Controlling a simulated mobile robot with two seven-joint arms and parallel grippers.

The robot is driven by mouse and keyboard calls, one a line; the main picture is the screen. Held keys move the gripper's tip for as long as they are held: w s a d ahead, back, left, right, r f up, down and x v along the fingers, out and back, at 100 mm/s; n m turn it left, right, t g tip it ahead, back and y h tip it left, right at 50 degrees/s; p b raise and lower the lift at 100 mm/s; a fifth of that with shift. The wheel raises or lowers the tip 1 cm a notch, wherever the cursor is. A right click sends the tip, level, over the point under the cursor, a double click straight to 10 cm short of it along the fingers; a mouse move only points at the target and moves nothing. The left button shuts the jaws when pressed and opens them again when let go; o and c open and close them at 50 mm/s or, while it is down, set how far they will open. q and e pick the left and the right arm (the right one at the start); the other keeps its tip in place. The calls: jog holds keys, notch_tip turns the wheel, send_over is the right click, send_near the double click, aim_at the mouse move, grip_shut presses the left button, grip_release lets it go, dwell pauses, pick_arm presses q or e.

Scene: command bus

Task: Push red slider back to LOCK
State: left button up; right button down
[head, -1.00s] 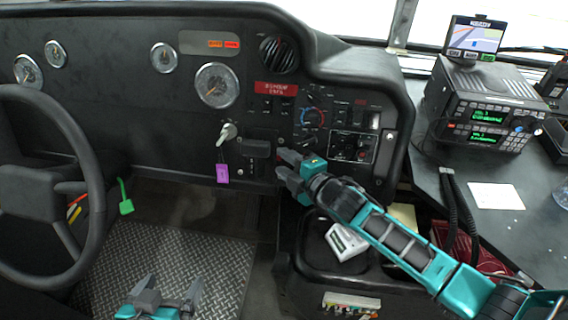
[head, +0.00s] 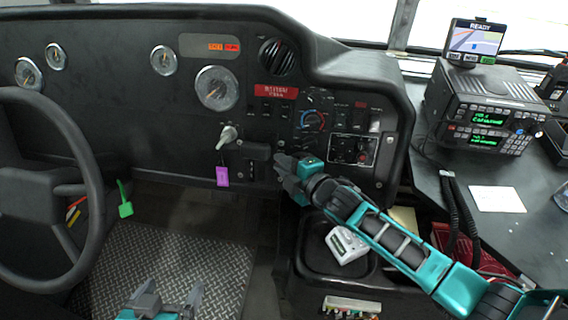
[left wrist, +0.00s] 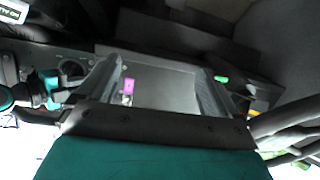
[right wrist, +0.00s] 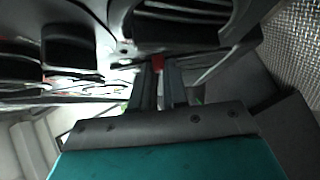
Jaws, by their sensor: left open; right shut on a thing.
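The red slider (right wrist: 158,62) shows as a small red piece at the fingertips in the right wrist view. My right gripper (right wrist: 160,72) is shut on it, with the two fingers close together on either side. In the head view my right gripper (head: 278,168) reaches the lower dash panel from the right and hides the slider. Any LOCK marking is too small or hidden to read. My left gripper (head: 164,296) is open and empty, low over the floor plate at the bottom of the head view. Its spread fingers also show in the left wrist view (left wrist: 155,75).
A key with a purple tag (head: 222,176) hangs just left of my right gripper. The steering wheel (head: 90,140) fills the left side. A black tray with a white device (head: 347,244) lies below my right arm. A radio (head: 485,125) stands on the right console.

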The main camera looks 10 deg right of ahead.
pick_arm(q)
jog(key=shift+f, duration=0.1)
pick_arm(e)
jog(key=shift+s+a+f+b, duration=0.1)
jog(key=shift+s+f+b, duration=0.15)
jog(key=shift+f, duration=0.4)
jog(key=shift+s+a+f+b, duration=0.1)
jog(key=shift+s+f+b, duration=0.1)
jog(key=shift+f, duration=0.4)
jog(key=c, duration=1.2)
grip_release()
pick_arm(q)
jog(key=shift+w+d, duration=0.1)
jog(key=shift+w, duration=0.15)
pick_arm(e)
jog(key=shift+o, duration=0.4)
pick_arm(q)
jog(key=shift+s+a+r+p, duration=0.45)
jog(key=shift+a+p, duration=0.15)
jog(key=shift+p, duration=0.8)
pick_arm(e)
jog(key=v, duration=1.3)
